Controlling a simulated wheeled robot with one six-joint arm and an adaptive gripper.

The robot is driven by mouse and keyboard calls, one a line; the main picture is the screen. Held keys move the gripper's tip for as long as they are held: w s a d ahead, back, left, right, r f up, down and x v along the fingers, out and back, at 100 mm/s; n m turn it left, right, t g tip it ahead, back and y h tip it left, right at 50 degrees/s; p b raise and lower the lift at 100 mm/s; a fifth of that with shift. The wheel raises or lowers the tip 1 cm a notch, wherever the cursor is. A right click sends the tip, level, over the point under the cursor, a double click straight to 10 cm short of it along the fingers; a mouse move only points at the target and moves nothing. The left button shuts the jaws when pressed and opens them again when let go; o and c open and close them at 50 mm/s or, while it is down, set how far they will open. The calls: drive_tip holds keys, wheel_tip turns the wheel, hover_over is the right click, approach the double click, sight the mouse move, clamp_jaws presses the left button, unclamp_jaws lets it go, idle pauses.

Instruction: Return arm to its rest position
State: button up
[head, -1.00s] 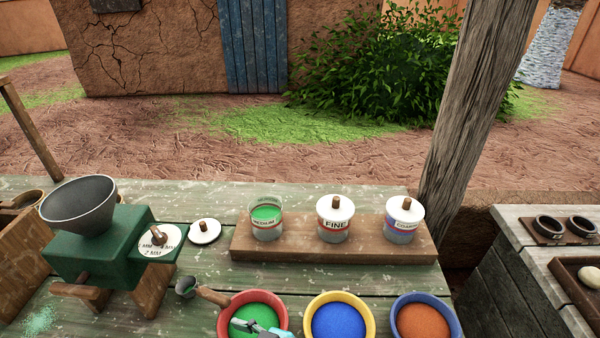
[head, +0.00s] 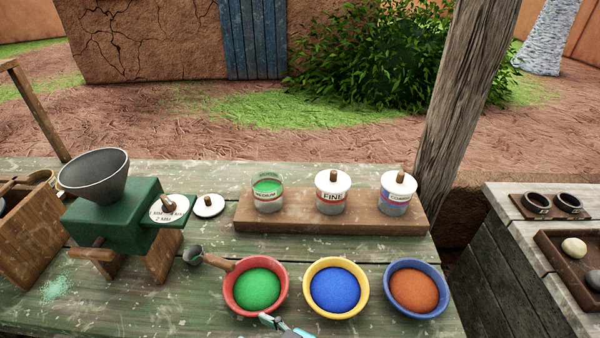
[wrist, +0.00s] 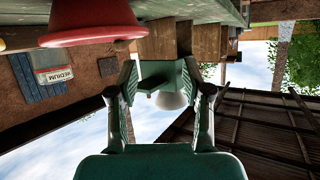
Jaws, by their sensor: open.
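My gripper (head: 268,320) shows only in part at the bottom edge of the head view, just in front of the red bowl (head: 228,292) of green powder. In the wrist view, which is upside down, my gripper (wrist: 161,66) has its two fingers spread wide with nothing between them. The green grinder (wrist: 158,72) appears beyond the fingers. The red bowl also shows there at the upper left (wrist: 95,28), apart from the fingers. Most of my arm is out of the head view.
A yellow bowl (head: 363,291) of blue powder and a blue bowl (head: 445,291) of orange powder stand to the right. A wooden board (head: 300,223) carries an open MEDIUM jar (head: 268,204) and two lidded jars. A scoop (head: 215,262) lies beside the red bowl; a wooden post (head: 460,100) rises behind.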

drive_tip(key=s+d+f+m+t+h, duration=0.3)
drive_tip(key=s+d+f+m, duration=0.1)
drive_tip(key=d, duration=0.5)
drive_tip(key=s+d+f+m+t+h, duration=0.25)
drive_tip(key=s+d+f, duration=0.2)
drive_tip(key=d, duration=0.35)
drive_tip(key=s+d+r+m+t+h, duration=0.1)
drive_tip(key=s+d+r+m+h, duration=0.1)
drive_tip(key=s, duration=0.6)
drive_tip(key=s+d+r+m+t+h, duration=0.1)
drive_tip(key=s+d+r+m+h, duration=0.1)
drive_tip(key=s+d, duration=0.5)
wheel_tip(320, 180, up, 2)
drive_tip(key=shift+s+d+r+h, duration=0.25)
drive_tip(key=shift+s+h, duration=0.6)
drive_tip(key=shift+s, duration=0.25)
drive_tip(key=shift+o, duration=0.5)
drive_tip(key=shift+a, duration=0.1)
